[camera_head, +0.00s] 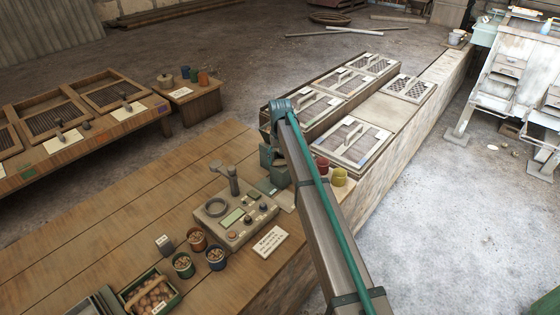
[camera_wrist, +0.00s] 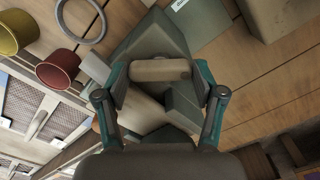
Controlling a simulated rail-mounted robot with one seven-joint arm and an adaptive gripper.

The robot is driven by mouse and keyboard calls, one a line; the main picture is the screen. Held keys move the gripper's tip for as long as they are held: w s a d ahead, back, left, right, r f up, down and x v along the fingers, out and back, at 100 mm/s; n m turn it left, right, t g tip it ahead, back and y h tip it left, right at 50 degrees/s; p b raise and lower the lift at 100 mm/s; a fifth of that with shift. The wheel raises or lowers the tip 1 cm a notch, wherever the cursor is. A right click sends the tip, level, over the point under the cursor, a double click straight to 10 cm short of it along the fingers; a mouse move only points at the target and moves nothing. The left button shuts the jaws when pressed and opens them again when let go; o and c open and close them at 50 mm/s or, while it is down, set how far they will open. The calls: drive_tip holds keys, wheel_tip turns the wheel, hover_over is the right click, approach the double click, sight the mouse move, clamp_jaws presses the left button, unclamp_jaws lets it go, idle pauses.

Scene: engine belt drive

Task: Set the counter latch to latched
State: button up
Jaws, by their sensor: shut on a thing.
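In the wrist view my gripper (camera_wrist: 160,80) has its two teal-edged fingers closed around a short beige, round-ended handle (camera_wrist: 160,69). The handle lies across the picture, over an angular grey-green body (camera_wrist: 158,38). I take this handle to be the counter latch, but no label on it is readable. Whether it stands latched cannot be told. In the head view my arm reaches to the wooden counter (camera_head: 130,200), and its end is beside the grey control box (camera_head: 233,238). My arm hides the handle and much of my gripper there.
Red and yellow cups (camera_head: 340,177) stand right of my arm. The grey box carries a ring, knobs and an upright stalk. Several small pots (camera_head: 183,265), a sign (camera_head: 270,241) and a crate (camera_head: 150,295) stand near. Framed mesh panels (camera_head: 352,142) lie behind. The counter's left part is clear.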

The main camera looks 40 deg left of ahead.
drive_tip(key=n+b, duration=0.1)
drive_tip(key=n, duration=0.3)
drive_tip(key=shift+n, duration=2.2)
drive_tip(key=shift+s, duration=0.1)
drive_tip(key=o, duration=0.8)
drive_tip(key=shift+c, duration=0.2)
drive_tip(key=o, duration=0.4)
drive_tip(key=shift+a+f, duration=0.15)
drive_tip(key=shift+f, duration=0.05)
drive_tip(key=shift+r, duration=0.15)
drive_tip(key=shift+r, duration=0.1)
